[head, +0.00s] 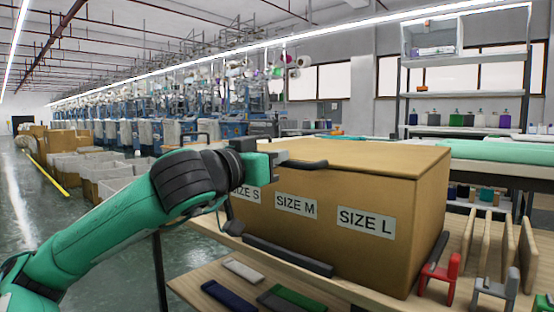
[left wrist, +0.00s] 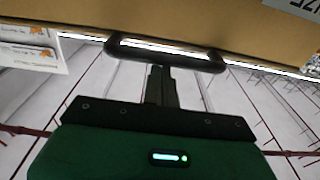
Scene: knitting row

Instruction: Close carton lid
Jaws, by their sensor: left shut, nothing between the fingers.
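The large brown carton (head: 330,245) stands on a wooden-topped bench, with SIZE S, SIZE M and SIZE L labels on its front. Its lid (head: 370,156) lies about flat across the top; I cannot tell whether a small gap is left. A dark bar-like handle (head: 305,164) shows at the lid's near left edge and also in the left wrist view (left wrist: 165,53). My left gripper (head: 282,157) is shut and empty at that edge. In the left wrist view its fingertips (left wrist: 161,72) are close to the handle; contact is unclear. My right gripper is out of view.
A black bar (head: 288,254) lies along the bench in front of the carton. Red (head: 440,275) and grey (head: 497,290) holders and upright wooden boards (head: 485,245) stand to its right. A lower shelf (head: 200,295) holds dark and green flat pieces. Another table stands behind at right.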

